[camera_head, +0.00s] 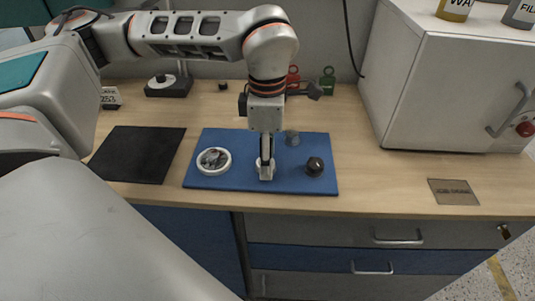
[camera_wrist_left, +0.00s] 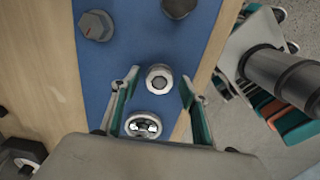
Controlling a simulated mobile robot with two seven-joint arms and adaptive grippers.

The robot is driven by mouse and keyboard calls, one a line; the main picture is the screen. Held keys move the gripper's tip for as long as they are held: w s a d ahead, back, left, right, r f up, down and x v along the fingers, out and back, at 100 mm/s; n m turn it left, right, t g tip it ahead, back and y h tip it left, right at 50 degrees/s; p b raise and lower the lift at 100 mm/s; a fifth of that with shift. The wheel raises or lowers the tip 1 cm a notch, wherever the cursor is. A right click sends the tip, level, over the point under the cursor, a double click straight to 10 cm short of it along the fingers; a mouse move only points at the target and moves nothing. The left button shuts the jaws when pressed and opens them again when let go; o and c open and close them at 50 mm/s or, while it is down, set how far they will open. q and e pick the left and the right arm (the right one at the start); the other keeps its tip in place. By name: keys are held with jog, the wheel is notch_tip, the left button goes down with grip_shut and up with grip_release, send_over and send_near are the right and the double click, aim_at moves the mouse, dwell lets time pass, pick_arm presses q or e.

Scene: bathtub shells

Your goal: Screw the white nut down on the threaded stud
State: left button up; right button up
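The white nut (camera_wrist_left: 159,78) shows between my left gripper's fingers in the left wrist view. A round grey centre shows inside it; I cannot tell how far the threaded stud reaches through it. My left gripper (camera_head: 265,172) points straight down over the middle of the blue mat (camera_head: 235,140). In the wrist view my left gripper (camera_wrist_left: 159,82) is open, with one finger on each side of the nut and visible gaps. In the head view the fingers largely hide the nut. My right gripper is not in view.
A white round dish with metal pieces (camera_head: 213,160) is left of the gripper. A grey hex-headed part (camera_head: 292,137) and a dark knob (camera_head: 315,166) stand to the right on the mat. A black pad (camera_head: 138,153) lies left; a white cabinet (camera_head: 445,85) stands right.

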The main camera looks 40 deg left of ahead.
pick_arm(q)
jog(key=shift+r, duration=0.15)
notch_tip(320, 180, up, 12)
dwell(0.7)
